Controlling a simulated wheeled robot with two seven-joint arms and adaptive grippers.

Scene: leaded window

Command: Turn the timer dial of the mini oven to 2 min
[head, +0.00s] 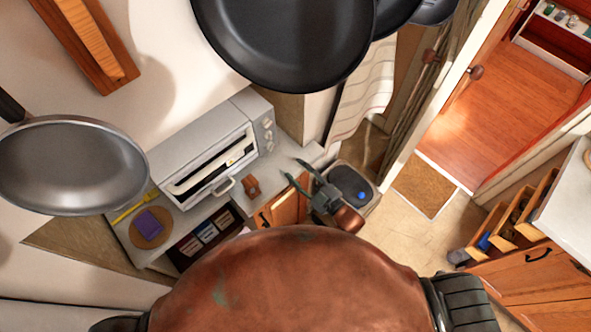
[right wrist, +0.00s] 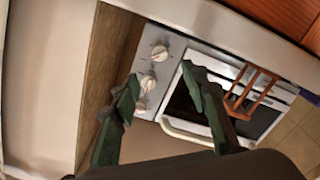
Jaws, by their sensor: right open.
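The mini oven (head: 205,150) is a pale box with a glass door and a front handle, on the counter against the wall. Its control panel (head: 266,122) at the right end carries a column of small knobs. In the right wrist view the panel shows three round pale knobs: one (right wrist: 160,52), a second (right wrist: 148,82) and a third (right wrist: 140,106), partly beside a finger. I cannot read their marks or tell which is the timer dial. My right gripper (head: 294,170) is open and empty, in front of the panel and apart from it; its green fingers (right wrist: 160,75) frame the knobs. My left gripper is not in view.
Dark pans (head: 285,45) hang above the oven, and a grey pan (head: 70,165) is at left. A small brown object (head: 251,187) stands on the counter before the oven. A purple sponge-like block (head: 150,223) lies on a round board.

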